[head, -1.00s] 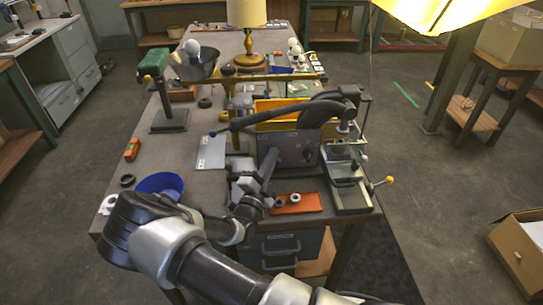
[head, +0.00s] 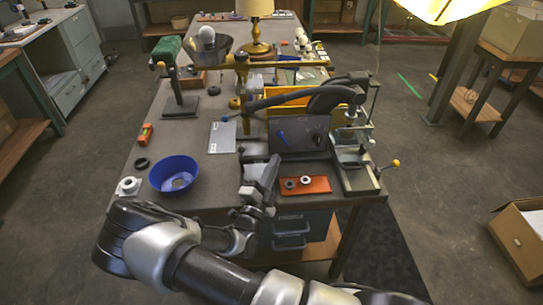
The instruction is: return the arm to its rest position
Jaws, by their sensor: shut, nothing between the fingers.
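My arm reaches in from the bottom of the head view and bends at the lower left. My gripper (head: 262,178) is at the front edge of the workbench (head: 205,185), beside the orange tray and in front of the grey machine. Its fingers point away from me and look closed, with nothing seen between them. The blue bowl (head: 174,174) stands to the left of my gripper, apart from it.
The orange tray (head: 318,184) holds small rings. A white ring part (head: 129,186), a black ring (head: 142,163) and an orange block (head: 145,134) lie at left. A lamp (head: 254,30) stands at the back. Open floor lies left.

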